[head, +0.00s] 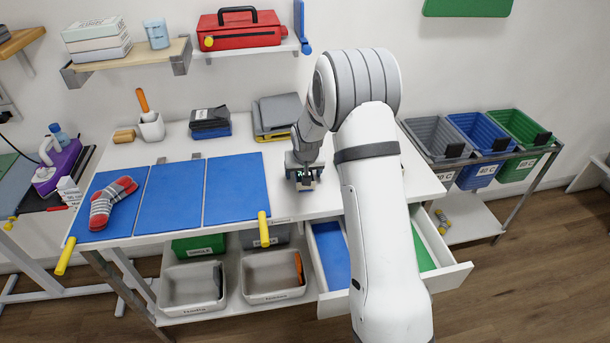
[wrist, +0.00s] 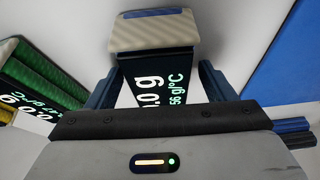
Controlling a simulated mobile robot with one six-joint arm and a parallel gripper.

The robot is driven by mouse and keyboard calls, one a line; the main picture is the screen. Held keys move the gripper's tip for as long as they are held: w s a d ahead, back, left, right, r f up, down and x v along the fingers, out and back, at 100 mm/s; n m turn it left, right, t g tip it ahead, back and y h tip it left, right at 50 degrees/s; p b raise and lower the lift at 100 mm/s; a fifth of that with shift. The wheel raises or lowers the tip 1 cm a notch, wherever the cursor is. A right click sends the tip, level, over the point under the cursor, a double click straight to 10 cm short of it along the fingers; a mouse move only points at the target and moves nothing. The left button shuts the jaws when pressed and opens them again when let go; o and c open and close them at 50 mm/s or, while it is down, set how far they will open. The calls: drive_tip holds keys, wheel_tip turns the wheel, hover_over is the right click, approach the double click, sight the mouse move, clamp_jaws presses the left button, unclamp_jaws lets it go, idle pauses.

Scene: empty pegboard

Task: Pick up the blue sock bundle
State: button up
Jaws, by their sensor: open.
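I cannot make out a clear blue sock bundle in either view. A small folded dark and blue stack (head: 210,123) lies at the back of the white table. A red and grey striped sock pair (head: 108,203) lies on the left blue panel. My gripper (head: 303,184) is over the table, right of the blue panels, pointing down. In the wrist view my gripper (wrist: 158,88) has its fingers apart. Between and beyond them is a pale block (wrist: 150,32) with a blue strip and a dark lettered face. I cannot tell whether it touches the fingers.
Blue panels (head: 168,197) cover the table's left part. A grey folded stack (head: 277,114) lies behind my gripper. An open drawer (head: 328,252) juts out in front. Grey, blue and green bins (head: 482,135) stand to the right. A shelf with a red toolbox (head: 240,32) hangs above.

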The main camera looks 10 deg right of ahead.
drive_tip(key=shift+c, duration=0.5)
drive_tip(key=c, duration=1)
drive_tip(key=shift+r, duration=0.1)
